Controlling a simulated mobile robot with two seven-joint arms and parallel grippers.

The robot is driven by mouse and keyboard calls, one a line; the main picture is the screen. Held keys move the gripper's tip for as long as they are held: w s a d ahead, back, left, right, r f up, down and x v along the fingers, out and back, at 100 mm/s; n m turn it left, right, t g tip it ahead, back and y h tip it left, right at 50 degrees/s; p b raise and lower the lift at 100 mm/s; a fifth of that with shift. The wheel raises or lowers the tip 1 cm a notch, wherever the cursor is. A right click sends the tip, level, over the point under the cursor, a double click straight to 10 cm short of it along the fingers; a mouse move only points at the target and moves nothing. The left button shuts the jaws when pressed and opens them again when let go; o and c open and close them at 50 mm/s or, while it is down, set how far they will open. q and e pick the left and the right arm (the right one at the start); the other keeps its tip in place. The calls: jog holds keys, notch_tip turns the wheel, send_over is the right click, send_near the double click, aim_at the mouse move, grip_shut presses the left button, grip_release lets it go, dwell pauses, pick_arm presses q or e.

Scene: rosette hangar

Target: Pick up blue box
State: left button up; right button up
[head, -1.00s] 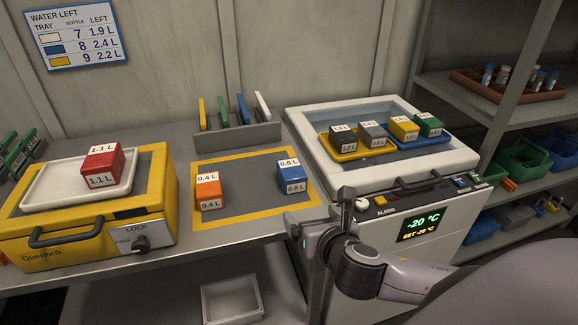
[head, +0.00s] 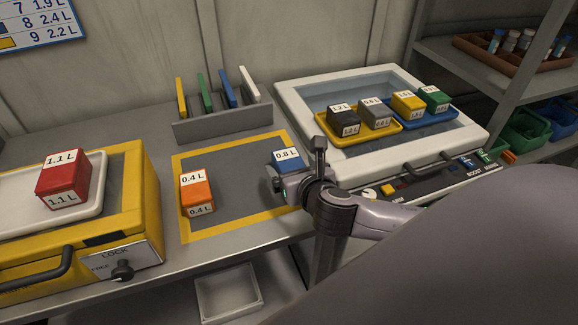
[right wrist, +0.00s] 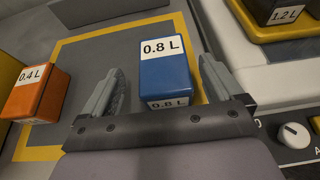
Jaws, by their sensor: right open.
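The blue box (head: 287,158), labelled 0.8 L, sits on the grey mat with a yellow border (head: 232,232). My right gripper (head: 275,178) covers its lower part in the head view. In the right wrist view the blue box (right wrist: 165,72) stands between the two open fingers of the right gripper (right wrist: 160,88), its near end close to the palm. A gap shows on the left finger's side; the right finger is nearer. The left gripper is not in view.
An orange box (head: 197,193) stands on the mat's left. A red box (head: 64,178) sits on a white tray at left. A rack with coloured plates (head: 222,127) stands behind. At right, a white-rimmed unit (head: 455,150) holds trays with several boxes.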

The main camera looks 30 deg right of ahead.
aim_at(291, 164)
jog(key=shift+x, duration=2)
jog(key=shift+d, duration=0.15)
jog(key=c, duration=1.2)
jog(key=shift+o, duration=0.2)
jog(key=shift+r, duration=0.1)
